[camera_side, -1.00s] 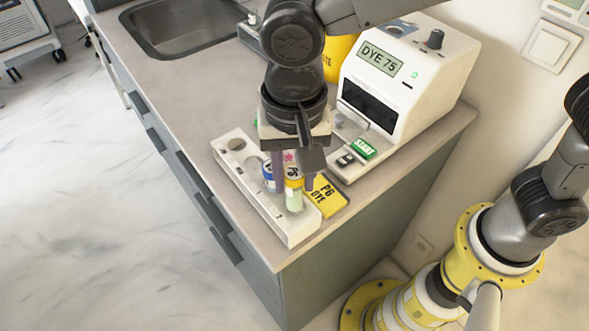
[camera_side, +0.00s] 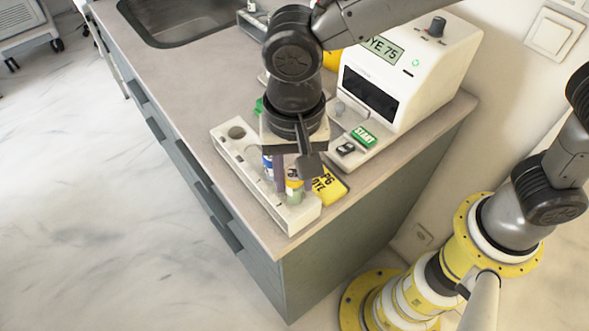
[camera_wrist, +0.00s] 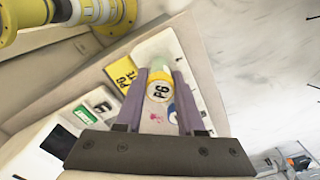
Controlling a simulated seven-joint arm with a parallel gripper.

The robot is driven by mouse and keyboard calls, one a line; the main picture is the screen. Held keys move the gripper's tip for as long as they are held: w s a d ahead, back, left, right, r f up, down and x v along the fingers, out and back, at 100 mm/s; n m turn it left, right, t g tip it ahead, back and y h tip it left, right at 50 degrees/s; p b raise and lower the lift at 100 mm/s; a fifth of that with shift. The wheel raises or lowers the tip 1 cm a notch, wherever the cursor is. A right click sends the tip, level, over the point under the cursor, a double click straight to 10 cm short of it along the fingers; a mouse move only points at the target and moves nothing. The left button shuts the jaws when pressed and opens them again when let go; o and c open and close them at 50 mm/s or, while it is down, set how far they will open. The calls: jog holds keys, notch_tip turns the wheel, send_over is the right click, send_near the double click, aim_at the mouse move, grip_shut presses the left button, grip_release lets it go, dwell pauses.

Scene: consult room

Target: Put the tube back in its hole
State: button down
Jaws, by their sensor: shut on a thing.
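The tube (camera_side: 296,198) has a yellow cap marked P6 and a pale green, see-through body. The cap (camera_wrist: 159,90) sits between the two purple fingers of my gripper (camera_side: 291,184) in the wrist view. My gripper is shut on this tube, pointing down over the near end of the white rack (camera_side: 255,196). The tube stands roughly upright, its lower part hidden at the rack; I cannot tell how deep it sits. A blue-marked tube (camera_side: 267,164) stands beside it, partly hidden by a finger. A round empty hole (camera_side: 236,132) shows at the rack's far end.
A yellow P6 DYE card (camera_side: 328,187) lies right of the rack. The white machine (camera_side: 425,75) with a DYE 75 display and green START button (camera_side: 363,137) stands behind it. The counter edge is close to the rack's near end. A sink (camera_side: 185,22) lies at the back.

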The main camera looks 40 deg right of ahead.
jog(key=shift+f, duration=0.4)
jog(key=shift+c, duration=2.2)
grip_release()
notch_tip(320, 180, up, 14)
jog(key=shift+f, duration=0.15)
